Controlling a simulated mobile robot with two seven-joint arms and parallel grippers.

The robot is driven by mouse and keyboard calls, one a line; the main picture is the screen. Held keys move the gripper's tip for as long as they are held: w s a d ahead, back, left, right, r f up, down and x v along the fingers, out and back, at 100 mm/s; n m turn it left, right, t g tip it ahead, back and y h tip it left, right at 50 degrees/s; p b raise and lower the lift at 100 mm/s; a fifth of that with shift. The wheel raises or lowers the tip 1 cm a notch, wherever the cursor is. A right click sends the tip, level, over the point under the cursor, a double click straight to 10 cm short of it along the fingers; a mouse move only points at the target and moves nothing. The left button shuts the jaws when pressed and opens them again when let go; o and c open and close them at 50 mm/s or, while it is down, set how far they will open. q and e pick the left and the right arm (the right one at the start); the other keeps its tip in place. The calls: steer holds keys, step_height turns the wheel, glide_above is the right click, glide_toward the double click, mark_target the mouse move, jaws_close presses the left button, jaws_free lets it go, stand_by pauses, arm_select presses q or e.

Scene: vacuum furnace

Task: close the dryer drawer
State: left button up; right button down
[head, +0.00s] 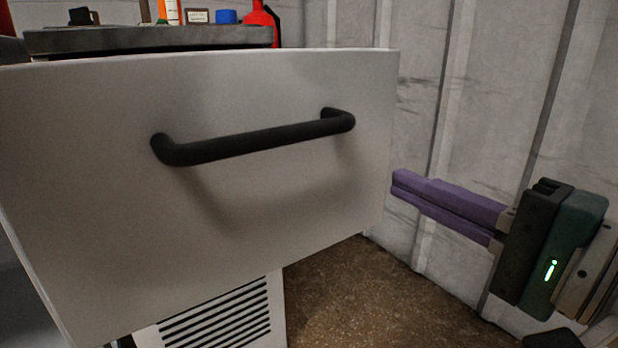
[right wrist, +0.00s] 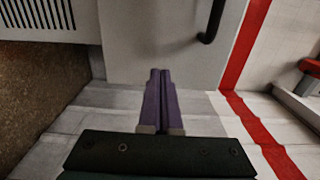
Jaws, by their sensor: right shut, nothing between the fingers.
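The dryer drawer's white front panel (head: 300,190) fills much of the head view and stands out from the cabinet behind it. A black bar handle (head: 255,142) runs across its upper part. My right gripper (head: 398,182) is shut and empty, its purple fingers pointing left towards the panel's right edge. I cannot tell whether the tips touch the panel. In the right wrist view the shut fingers (right wrist: 160,75) lie in front of the white panel (right wrist: 150,40), with the handle (right wrist: 211,22) at the upper right. My left gripper is not in view.
A grey top (head: 150,38) behind the drawer bears several small items, including a red bottle (head: 261,20) and a blue object (head: 226,16). A vented panel (head: 215,315) sits below the drawer. A ribbed pale wall (head: 440,130) stands close on the right. Brown floor (head: 350,300) shows below.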

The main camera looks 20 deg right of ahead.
mark_target(357, 163)
steer(key=b+x, duration=0.1)
steer(key=x, duration=0.3)
steer(key=shift+w, duration=0.15)
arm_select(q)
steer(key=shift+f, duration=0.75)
arm_select(e)
steer(key=shift+w+a, duration=0.15)
steer(key=shift+w, duration=0.05)
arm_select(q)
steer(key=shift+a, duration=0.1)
